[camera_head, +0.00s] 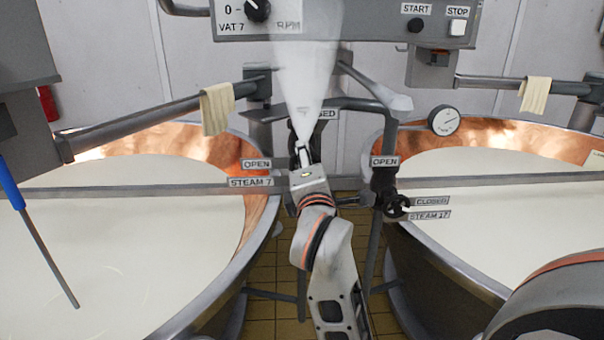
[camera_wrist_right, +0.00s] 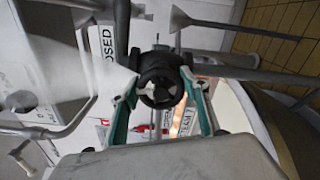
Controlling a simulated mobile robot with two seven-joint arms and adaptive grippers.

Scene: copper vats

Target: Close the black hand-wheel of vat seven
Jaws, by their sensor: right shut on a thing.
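The black hand-wheel (camera_wrist_right: 160,84) of vat seven shows in the right wrist view, between the two teal-edged fingers of my right gripper (camera_wrist_right: 161,92). The fingers are closed on its sides. In the head view my right gripper (camera_head: 303,156) reaches up to the valve beside the STEAM 7 label (camera_head: 250,182) and hides most of the wheel. An OPEN label (camera_head: 257,164) is left of the gripper, and a partly hidden CLOSED label (camera_head: 326,114) is above it. White steam (camera_head: 305,70) shows above the valve. My left gripper is not in view.
A second black valve wheel (camera_head: 396,206), by the STEAM 17 label (camera_head: 429,215), is close on the right. Copper vats stand left (camera_head: 262,210) and right (camera_head: 540,135), full of white liquid. A rail (camera_head: 130,191) crosses in front. A control box (camera_head: 345,22) hangs above.

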